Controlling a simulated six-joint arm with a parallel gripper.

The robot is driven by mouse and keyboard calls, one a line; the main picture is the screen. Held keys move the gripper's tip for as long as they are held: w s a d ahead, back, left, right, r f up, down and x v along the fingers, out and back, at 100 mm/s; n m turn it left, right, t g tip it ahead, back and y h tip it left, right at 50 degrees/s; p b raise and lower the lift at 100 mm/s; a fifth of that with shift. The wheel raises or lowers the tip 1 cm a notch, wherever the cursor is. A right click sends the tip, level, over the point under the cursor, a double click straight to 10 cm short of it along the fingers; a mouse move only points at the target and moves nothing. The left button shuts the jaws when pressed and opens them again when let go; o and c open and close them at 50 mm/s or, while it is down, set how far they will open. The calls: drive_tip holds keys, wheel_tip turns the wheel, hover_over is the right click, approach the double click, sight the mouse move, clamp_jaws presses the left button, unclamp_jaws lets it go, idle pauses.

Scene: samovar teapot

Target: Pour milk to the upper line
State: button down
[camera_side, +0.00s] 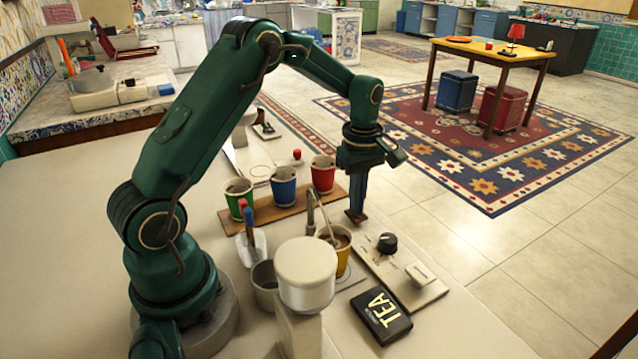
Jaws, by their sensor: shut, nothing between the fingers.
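My gripper (357,217) points down, shut and empty, near the far end of a pale panel (405,292). I cannot tell whether its tip touches the panel. The panel carries a black round knob (387,243) and a pale raised block (421,274), both nearer the camera than my gripper. A yellow cup (344,266) stands left of the panel under a thin metal spout (310,210). Brown content and a thin stick show in it, but no fill line can be made out. A white-topped metal vessel (306,270) partly hides the cup. No milk container is clearly recognisable.
Green (238,198), blue (283,187) and red (323,174) cups stand on a wooden board (268,212) behind the vessel. A grey pot (264,284) sits left of the vessel. The counter's left side is clear.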

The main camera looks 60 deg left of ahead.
drive_tip(key=shift+r, duration=2.5)
drive_tip(key=s+d+r+m+t, duration=0.2)
drive_tip(key=s+d+r, duration=0.1)
drive_tip(key=r, duration=0.3)
drive_tip(key=s+d+r+m+t, duration=0.2)
drive_tip(key=s+d+r+m, duration=0.15)
drive_tip(key=r, duration=0.25)
drive_tip(key=s+d+f+m, duration=0.2)
drive_tip(key=s+m, duration=0.3)
drive_tip(key=m, duration=0.1)
drive_tip(key=s+d+f+m+t, duration=0.1)
drive_tip(key=s+f+m, duration=0.1)
drive_tip(key=s+m, duration=0.4)
drive_tip(key=shift+s+d+t, duration=0.25)
drive_tip(key=shift+d+t, duration=0.05)
drive_tip(key=shift+d, duration=0.1)
